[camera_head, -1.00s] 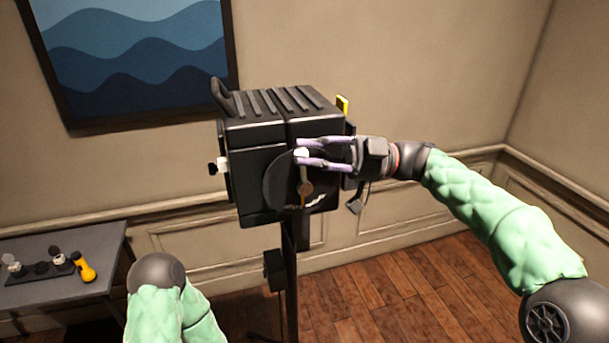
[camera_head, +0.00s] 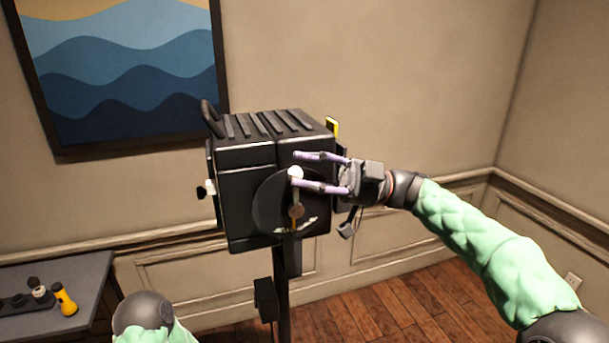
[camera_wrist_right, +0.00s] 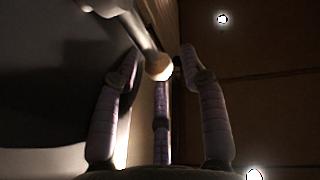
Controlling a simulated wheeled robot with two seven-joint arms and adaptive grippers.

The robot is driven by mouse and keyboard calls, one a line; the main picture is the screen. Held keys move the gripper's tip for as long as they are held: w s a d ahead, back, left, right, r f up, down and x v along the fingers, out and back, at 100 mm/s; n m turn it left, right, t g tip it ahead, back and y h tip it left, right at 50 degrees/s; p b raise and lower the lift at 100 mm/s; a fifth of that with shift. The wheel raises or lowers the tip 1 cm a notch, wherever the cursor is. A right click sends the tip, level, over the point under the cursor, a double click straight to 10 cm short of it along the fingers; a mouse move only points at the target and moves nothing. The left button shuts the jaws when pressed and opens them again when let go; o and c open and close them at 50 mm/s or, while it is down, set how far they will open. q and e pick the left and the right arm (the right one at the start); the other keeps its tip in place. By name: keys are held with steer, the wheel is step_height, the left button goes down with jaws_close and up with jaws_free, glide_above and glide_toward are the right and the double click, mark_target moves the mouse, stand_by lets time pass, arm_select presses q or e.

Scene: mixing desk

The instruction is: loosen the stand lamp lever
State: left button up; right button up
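The stand lamp is a black ribbed box (camera_head: 240,190) on a dark stand (camera_head: 284,300). Its near face carries a round dark disc and a lever (camera_head: 295,192) pointing up, with a pale round knob (camera_head: 295,173) at the top and a brownish pivot below. My right gripper (camera_head: 296,169) reaches in from the right with its purple fingers apart, one above the knob and one close beside or below it. In the right wrist view the knob (camera_wrist_right: 158,67) sits between the spread fingertips; firm contact cannot be told. My left gripper is out of view.
A grey side table (camera_head: 75,275) at lower left holds a yellow flashlight (camera_head: 65,300) and small dark items. A framed wave picture (camera_head: 130,80) hangs on the wall behind the lamp. The wood floor (camera_head: 380,312) right of the stand is clear.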

steer(key=shift+f, duration=0.15)
steer(key=v, duration=1.2)
